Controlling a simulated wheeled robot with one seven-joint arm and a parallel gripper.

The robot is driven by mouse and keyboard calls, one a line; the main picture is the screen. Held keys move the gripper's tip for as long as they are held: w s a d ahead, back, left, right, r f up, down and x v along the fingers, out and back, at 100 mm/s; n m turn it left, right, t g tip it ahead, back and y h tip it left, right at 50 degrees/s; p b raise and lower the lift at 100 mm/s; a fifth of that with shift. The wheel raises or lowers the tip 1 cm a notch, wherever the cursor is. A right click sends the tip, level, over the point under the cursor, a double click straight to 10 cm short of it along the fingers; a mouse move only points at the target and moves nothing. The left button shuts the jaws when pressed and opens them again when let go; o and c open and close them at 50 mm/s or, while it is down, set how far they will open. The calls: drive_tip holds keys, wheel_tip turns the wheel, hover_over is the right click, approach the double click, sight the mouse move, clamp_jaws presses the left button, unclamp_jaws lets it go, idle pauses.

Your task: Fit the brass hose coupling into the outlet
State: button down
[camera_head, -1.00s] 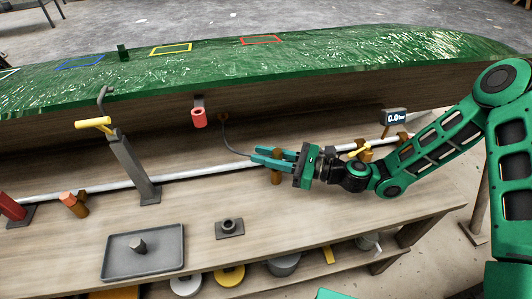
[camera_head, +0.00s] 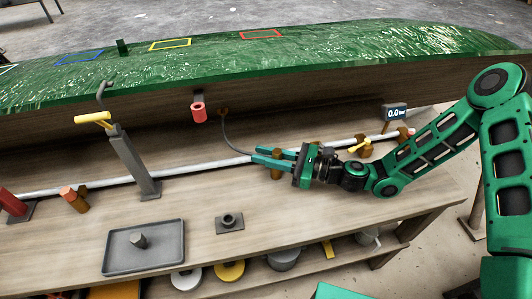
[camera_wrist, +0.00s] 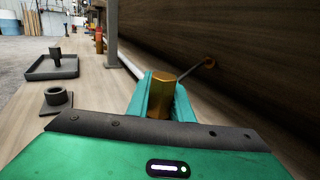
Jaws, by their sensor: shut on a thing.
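The brass hose coupling (camera_wrist: 160,92) shows in the wrist view as a gold, faceted block between my teal fingers. My gripper (camera_head: 272,159) is shut on it beside the white pipe (camera_head: 205,172). A thin grey hose (camera_head: 232,143) runs from the coupling's area to a small brass ring fitting (camera_head: 223,112) on the wooden side; the ring also shows in the wrist view (camera_wrist: 209,64). The fingers hide much of the coupling in the head view. I cannot tell which fitting is the outlet, or whether the coupling is seated in anything.
A grey post with a yellow handle (camera_head: 135,162) stands at left. A red cylinder (camera_head: 198,112) hangs above the pipe. A grey tray (camera_head: 172,260) and a grey socket (camera_head: 229,222) sit in front.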

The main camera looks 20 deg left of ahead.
drive_tip(key=c, duration=1.5)
unclamp_jaws()
drive_tip(key=shift+d+f, duration=0.1)
drive_tip(key=d, duration=1)
drive_tip(key=shift+w+d, duration=0.2)
drive_tip(key=shift+d, duration=0.15)
